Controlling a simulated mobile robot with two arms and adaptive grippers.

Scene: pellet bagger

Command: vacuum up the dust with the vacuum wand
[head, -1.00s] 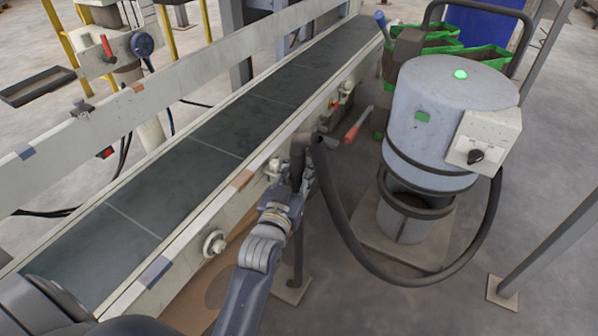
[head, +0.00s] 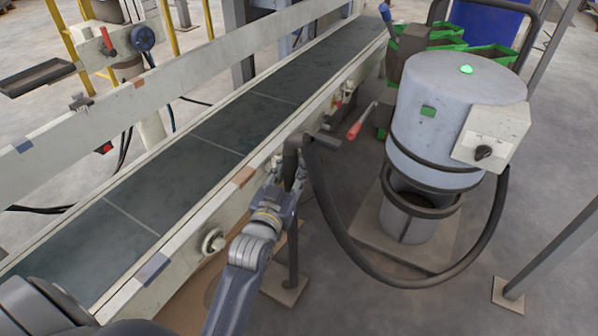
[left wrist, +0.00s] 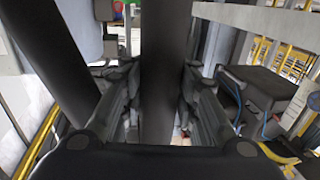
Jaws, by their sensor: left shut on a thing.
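The dark vacuum wand (head: 290,160) stands roughly upright beside the near side of the conveyor in the head view. My left gripper (head: 284,184) is shut on it. In the left wrist view the wand (left wrist: 160,60) runs between the two fingers of the gripper (left wrist: 155,98). A black hose (head: 328,222) loops from the wand's top to the grey vacuum (head: 450,120), which has a green light on its lid. A tan patch (head: 180,312) shows on the floor under the conveyor; I cannot tell whether it is dust. My right gripper is not in view.
The conveyor belt (head: 190,165) with pale side rails runs diagonally away. A red-handled lever (head: 361,122) sticks out between conveyor and vacuum. Green-edged bins (head: 487,58) stand behind the vacuum. A post (head: 550,255) stands at right. Some floor between conveyor and vacuum is clear.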

